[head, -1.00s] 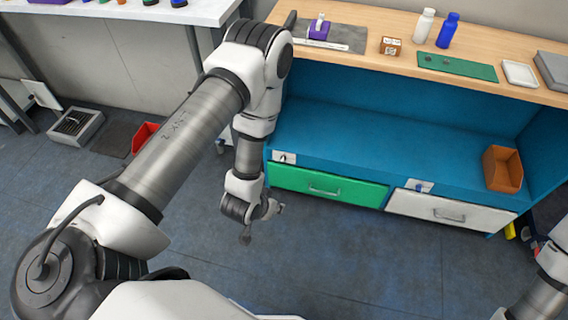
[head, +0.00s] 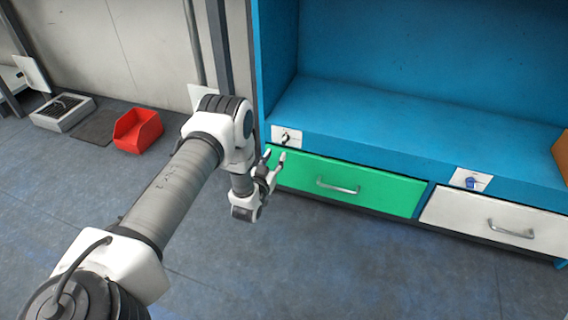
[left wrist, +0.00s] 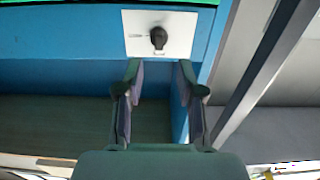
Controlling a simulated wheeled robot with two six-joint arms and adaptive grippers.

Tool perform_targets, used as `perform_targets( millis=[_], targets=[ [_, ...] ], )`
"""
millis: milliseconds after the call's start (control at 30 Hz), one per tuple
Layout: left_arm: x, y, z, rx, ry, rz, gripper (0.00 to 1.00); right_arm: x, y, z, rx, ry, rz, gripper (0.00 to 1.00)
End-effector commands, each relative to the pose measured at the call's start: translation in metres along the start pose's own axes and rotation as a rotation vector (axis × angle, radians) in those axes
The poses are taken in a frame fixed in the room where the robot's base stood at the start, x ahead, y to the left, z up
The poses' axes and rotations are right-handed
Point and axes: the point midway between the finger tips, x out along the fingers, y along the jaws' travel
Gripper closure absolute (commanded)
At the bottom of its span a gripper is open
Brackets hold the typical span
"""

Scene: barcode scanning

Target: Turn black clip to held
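The black clip (head: 286,138) is a small dark knob on a white plate (head: 294,132), above the left end of the green drawer. In the left wrist view the clip (left wrist: 158,38) sits near the middle of its plate (left wrist: 180,25), with a small mark beside it, too small to read. My left gripper (head: 274,157) is open and empty, just below and left of the clip in the head view. In the left wrist view its two fingers (left wrist: 159,74) are spread and point toward the plate, apart from the clip. My right gripper is out of view.
The green drawer (head: 380,191) and white drawer (head: 468,215) are shut, each with a metal handle. A blue clip (head: 471,183) sits on a second white plate. A red bin (head: 138,131) stands on the floor, left of my arm. The floor in front of the drawers is clear.

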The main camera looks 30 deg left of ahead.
Motion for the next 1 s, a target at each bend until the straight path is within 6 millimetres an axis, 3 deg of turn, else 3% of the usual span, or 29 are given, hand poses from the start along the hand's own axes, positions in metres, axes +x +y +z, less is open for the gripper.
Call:
perform_targets(
  millis=[167, 433, 767, 867, 1000],
  targets=[
    [0.019, 0.001, 0.002, 0.000, 0.003, 0.001, 0.62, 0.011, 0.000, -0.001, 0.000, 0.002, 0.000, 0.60],
    [0.068, 0.001, 0.003, 0.000, 0.001, 0.002, 0.62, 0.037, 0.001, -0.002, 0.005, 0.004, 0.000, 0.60],
    [0.077, 0.001, -0.001, 0.000, -0.003, 0.002, 0.62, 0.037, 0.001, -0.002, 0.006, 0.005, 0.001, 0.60],
    [0.077, 0.001, -0.001, 0.000, -0.003, 0.002, 0.98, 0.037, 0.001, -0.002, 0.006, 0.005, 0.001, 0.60],
    [0.077, 0.001, -0.001, 0.000, -0.003, 0.002, 1.00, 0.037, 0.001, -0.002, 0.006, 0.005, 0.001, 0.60]
  ],
)
